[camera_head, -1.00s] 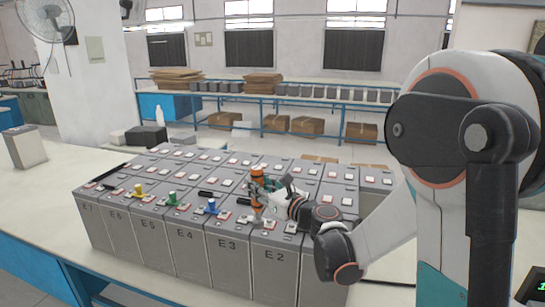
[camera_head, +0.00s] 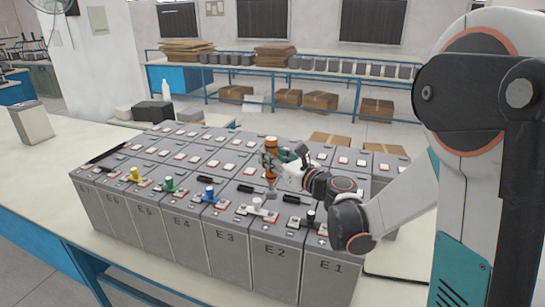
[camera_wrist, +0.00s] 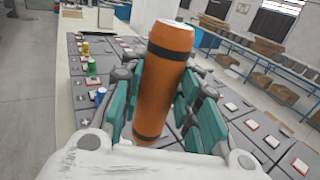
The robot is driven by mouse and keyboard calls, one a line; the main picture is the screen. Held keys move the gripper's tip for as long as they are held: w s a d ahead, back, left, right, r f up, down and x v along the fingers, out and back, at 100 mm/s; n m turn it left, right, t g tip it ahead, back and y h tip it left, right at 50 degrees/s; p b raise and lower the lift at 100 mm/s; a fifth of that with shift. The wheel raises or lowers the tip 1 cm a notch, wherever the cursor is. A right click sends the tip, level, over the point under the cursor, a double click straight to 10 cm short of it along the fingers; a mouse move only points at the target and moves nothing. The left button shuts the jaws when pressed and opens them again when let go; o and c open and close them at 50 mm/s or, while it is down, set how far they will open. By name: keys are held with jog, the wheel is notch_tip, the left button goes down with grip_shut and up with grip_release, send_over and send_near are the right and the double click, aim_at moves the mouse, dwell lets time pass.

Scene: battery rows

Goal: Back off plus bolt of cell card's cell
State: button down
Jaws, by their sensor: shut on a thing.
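My gripper (camera_wrist: 155,95) is shut around an orange tool handle (camera_wrist: 165,80) with black bands, which it holds nearly upright. In the head view the tool (camera_head: 271,146) points down, its tip behind the white fitting on the front cell marked E2 (camera_head: 275,253). I cannot tell whether the tip touches anything. The front cells, marked E7 to E1, carry coloured fittings: yellow (camera_head: 135,175), green (camera_head: 169,184), blue (camera_head: 208,194), white (camera_head: 262,207) and black (camera_head: 309,220). E1 (camera_head: 328,266) is at the right end.
More grey cells with pale caps stand in close rows behind. A long black object (camera_head: 107,153) lies across the left cells. A lone grey box (camera_head: 32,122) stands on the bench at left. A rear bench (camera_head: 300,73) holds cartons and small boxes.

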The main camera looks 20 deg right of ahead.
aim_at(275, 175)
jog(key=shift+s+a+f, duration=0.1)
jog(key=shift+s, duration=0.05)
jog(key=shift+f+b, duration=3.35)
jog(key=shift+r+b, duration=0.25)
jog(key=shift+b, duration=0.4)
dwell(1.8)
jog(key=shift+r, duration=0.2)
